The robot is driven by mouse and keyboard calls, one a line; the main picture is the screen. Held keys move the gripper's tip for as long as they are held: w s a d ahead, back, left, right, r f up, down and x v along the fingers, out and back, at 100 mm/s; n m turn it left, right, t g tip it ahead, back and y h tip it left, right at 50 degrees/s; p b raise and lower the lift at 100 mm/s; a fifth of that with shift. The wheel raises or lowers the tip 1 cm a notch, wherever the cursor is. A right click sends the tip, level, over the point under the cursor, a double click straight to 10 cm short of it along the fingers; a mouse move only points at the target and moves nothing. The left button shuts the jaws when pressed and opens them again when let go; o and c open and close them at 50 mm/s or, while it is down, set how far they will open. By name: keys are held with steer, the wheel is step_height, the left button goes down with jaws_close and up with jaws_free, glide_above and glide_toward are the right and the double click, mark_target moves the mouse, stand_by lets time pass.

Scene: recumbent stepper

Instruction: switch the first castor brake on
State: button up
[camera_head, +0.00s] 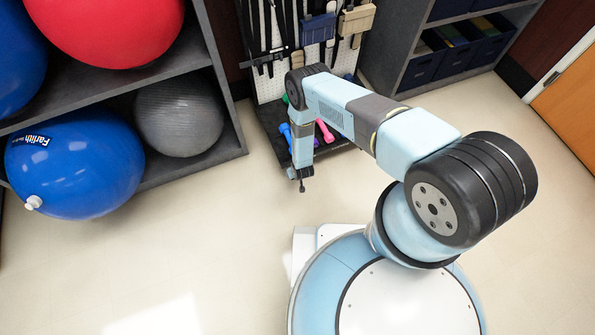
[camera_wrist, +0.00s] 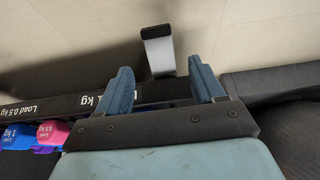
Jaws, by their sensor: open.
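My gripper (camera_head: 301,184) hangs pointing down at the front edge of the wheeled-looking rack base (camera_head: 272,128) in the head view. In the wrist view its two blue fingers (camera_wrist: 159,66) are spread apart with nothing gripped. A small light-grey plate with a black end (camera_wrist: 158,50) stands out over the floor beyond the rack's edge, in line with the gap between the fingertips. It looks like a castor brake pedal, but I cannot tell for sure or see whether it is on. The castor wheel is hidden. No pedal can be made out in the head view.
Pink and blue dumbbells (camera_wrist: 52,132) lie on the rack beside my gripper, behind a black edge strip labelled with loads (camera_wrist: 40,107). A pegboard (camera_head: 292,85) rises behind. A shelf with large exercise balls (camera_head: 75,160) stands left. The floor in front is clear.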

steer(key=v, duration=0.8)
steer(key=shift+r, duration=0.4)
steer(key=shift+s, duration=0.15)
